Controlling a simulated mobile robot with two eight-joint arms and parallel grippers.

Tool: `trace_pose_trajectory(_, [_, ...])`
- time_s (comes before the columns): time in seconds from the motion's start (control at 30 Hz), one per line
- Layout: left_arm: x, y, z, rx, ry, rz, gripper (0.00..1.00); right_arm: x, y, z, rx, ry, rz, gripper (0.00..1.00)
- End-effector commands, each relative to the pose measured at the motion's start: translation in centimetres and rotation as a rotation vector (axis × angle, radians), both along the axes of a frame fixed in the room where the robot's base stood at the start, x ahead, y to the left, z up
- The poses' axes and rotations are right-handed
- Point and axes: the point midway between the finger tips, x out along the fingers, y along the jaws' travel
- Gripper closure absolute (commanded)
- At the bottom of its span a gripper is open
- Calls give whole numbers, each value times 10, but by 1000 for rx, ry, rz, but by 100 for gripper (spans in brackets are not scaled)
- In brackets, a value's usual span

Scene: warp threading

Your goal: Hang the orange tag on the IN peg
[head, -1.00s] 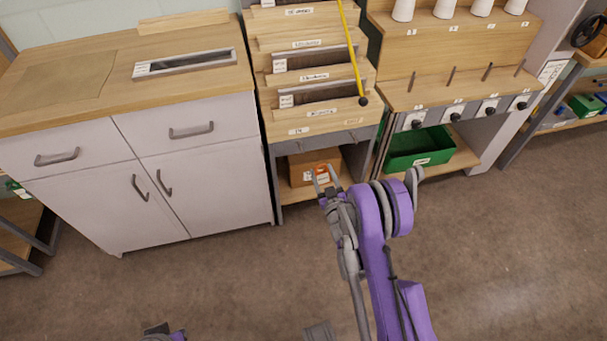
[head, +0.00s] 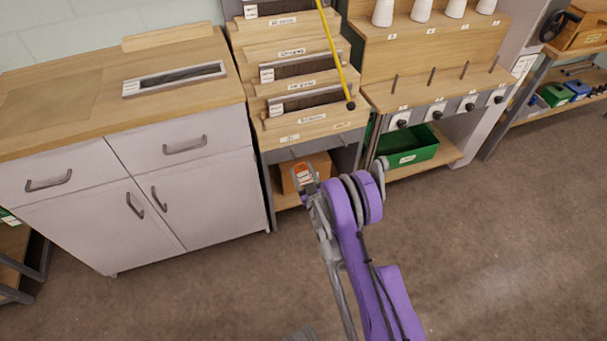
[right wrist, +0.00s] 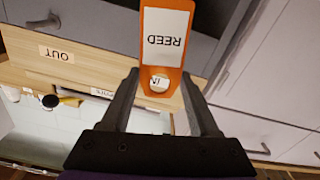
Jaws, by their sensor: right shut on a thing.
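My right gripper (head: 304,172) is shut on the orange tag (head: 301,171), in front of the rack's lower front. In the right wrist view the tag (right wrist: 166,42) stands between the fingertips of the gripper (right wrist: 160,82), its white REED label upside down. Through the tag's hole shows part of the IN label (right wrist: 158,84). The IN label (head: 290,138) is on the wooden strip in the head view, with the OUT label (right wrist: 57,54) left of the tag in the wrist view. A peg (right wrist: 44,22) shows near OUT; the IN peg is not clearly visible. My left gripper is out of view.
A cardboard box (head: 318,168) sits on the shelf behind the gripper. A yellow rod (head: 334,50) with a black end leans across the rack. A white cabinet (head: 190,200) stands left, a green bin (head: 408,148) right. The floor in front is open.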

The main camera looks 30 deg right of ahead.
Motion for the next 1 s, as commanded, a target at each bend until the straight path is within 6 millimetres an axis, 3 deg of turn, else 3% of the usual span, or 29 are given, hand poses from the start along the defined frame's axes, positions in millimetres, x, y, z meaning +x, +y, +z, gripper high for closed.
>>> trace_pose_trajectory(1.0, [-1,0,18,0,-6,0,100,60,-14,-5,0,0,0,91])
